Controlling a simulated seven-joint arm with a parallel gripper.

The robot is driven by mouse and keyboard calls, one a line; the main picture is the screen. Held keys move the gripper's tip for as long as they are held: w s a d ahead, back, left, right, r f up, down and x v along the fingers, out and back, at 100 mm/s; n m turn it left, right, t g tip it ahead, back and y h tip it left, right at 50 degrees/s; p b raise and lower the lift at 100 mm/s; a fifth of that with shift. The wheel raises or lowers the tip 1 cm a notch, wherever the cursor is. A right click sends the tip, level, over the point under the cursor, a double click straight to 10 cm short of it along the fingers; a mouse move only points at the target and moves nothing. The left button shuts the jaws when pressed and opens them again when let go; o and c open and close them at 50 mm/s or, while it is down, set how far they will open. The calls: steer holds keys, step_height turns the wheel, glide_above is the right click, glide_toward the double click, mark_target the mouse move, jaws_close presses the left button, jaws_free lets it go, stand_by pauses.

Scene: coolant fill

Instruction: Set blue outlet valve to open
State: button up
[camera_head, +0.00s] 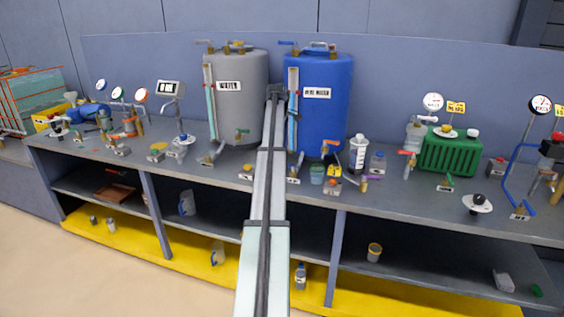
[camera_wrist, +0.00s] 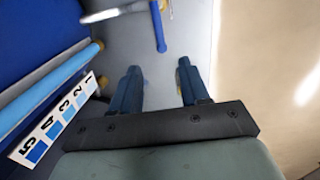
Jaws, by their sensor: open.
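The blue tank (camera_head: 322,115) stands upright at the back of the bench, beside a grey tank (camera_head: 238,110). A blue valve lever (camera_wrist: 158,26) on a pale pipe (camera_wrist: 112,12) shows at the top of the wrist view, lying roughly along the picture's height. In the head view a small outlet valve (camera_head: 294,172) sits low at the blue tank's front left, partly beside my arm. My gripper (camera_wrist: 158,72) is open and empty, with its two dark blue fingers pointing toward the lever. A gap shows between fingertips and lever. In the head view my arm hides much of the gripper.
A blue level tube with a numbered scale (camera_wrist: 52,122) stands close on the left in the wrist view. Open floor (camera_wrist: 280,60) lies right in the wrist view.

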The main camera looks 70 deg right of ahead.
steer(key=f, duration=0.4)
steer(key=d+f, duration=0.1)
steer(key=f, duration=0.3)
steer(key=d+f, duration=0.1)
steer(key=f, duration=0.3)
steer(key=shift+d+f, duration=0.2)
steer(key=shift+d, duration=0.05)
steer(key=shift+c, duration=0.3)
jaws_close()
